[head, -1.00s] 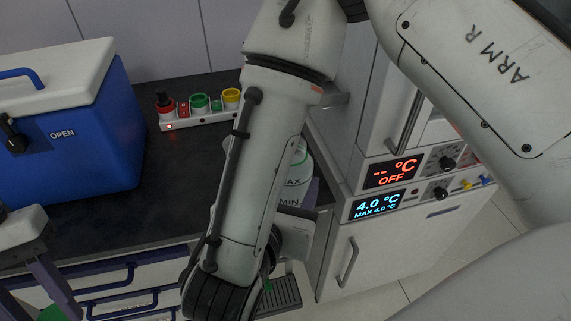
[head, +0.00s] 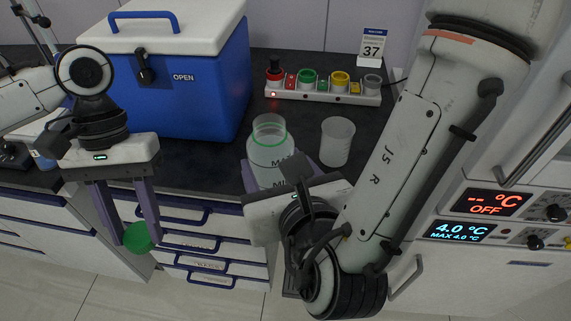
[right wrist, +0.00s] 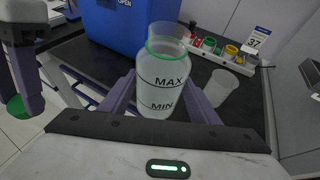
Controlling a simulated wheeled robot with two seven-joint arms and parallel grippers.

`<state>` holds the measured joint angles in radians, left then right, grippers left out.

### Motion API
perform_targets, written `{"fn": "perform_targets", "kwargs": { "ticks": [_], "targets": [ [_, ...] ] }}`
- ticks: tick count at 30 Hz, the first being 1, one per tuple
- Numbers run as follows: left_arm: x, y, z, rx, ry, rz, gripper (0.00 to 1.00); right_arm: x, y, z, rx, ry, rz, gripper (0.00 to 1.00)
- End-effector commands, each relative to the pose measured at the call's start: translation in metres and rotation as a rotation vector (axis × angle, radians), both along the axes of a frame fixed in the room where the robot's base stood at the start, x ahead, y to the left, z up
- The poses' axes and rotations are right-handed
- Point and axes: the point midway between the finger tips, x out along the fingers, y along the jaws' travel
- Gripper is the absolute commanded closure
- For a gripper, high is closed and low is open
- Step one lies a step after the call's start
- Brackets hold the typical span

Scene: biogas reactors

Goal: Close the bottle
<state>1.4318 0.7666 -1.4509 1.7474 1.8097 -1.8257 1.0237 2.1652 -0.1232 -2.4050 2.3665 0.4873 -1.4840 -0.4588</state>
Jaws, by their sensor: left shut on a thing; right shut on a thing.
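A clear bottle (head: 270,150) with a green ring at its neck and MAX and MIN marks stands upright and uncapped at the counter's front. My right gripper (right wrist: 155,95) is shut on it, one finger on each side; the right wrist view shows the bottle (right wrist: 160,85) between the fingers. My left gripper (head: 136,232) points down and is shut on a round green lid (head: 139,238), left of the bottle and lower in the picture, in front of the drawers. Part of the left gripper and the lid (right wrist: 17,106) show at the left of the right wrist view.
A blue cooler box (head: 185,85) with a white top stands behind and left of the bottle. An empty clear cup (head: 337,142) stands just right of the bottle. A strip of coloured holders (head: 322,95) and a sign reading 37 (head: 373,45) are at the back.

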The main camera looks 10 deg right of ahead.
Motion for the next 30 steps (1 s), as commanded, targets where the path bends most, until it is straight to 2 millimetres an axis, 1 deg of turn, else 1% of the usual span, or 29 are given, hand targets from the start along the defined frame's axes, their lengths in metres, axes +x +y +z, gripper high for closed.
{"fn": "perform_targets", "kwargs": {
  "ticks": [8, 11, 14, 17, 21, 25, 30],
  "targets": [
    [0.001, -0.001, 0.001, 0.000, -0.001, 0.007, 0.81, 0.000, 0.000, 0.000, 0.001, -0.001, -0.001, 0.87],
    [0.008, -0.009, 0.007, -0.001, -0.003, 0.048, 0.81, 0.000, 0.000, 0.001, 0.001, -0.002, -0.003, 0.87],
    [0.021, -0.025, 0.021, -0.003, -0.004, 0.139, 0.81, 0.001, 0.000, 0.001, 0.002, -0.004, -0.003, 0.87],
    [0.038, -0.048, 0.043, -0.004, -0.004, 0.275, 0.81, 0.001, 0.000, 0.001, 0.002, -0.004, -0.003, 0.87],
    [0.059, -0.086, 0.080, -0.006, -0.004, 0.492, 0.81, 0.001, 0.000, 0.002, 0.002, -0.005, -0.003, 0.87],
    [0.072, -0.121, 0.116, -0.006, -0.004, 0.690, 0.81, 0.001, 0.000, 0.002, 0.003, -0.004, -0.003, 0.87],
    [0.081, -0.165, 0.162, -0.006, -0.003, 0.929, 0.81, 0.001, 0.000, 0.002, 0.003, -0.005, -0.003, 0.87]
  ]
}}
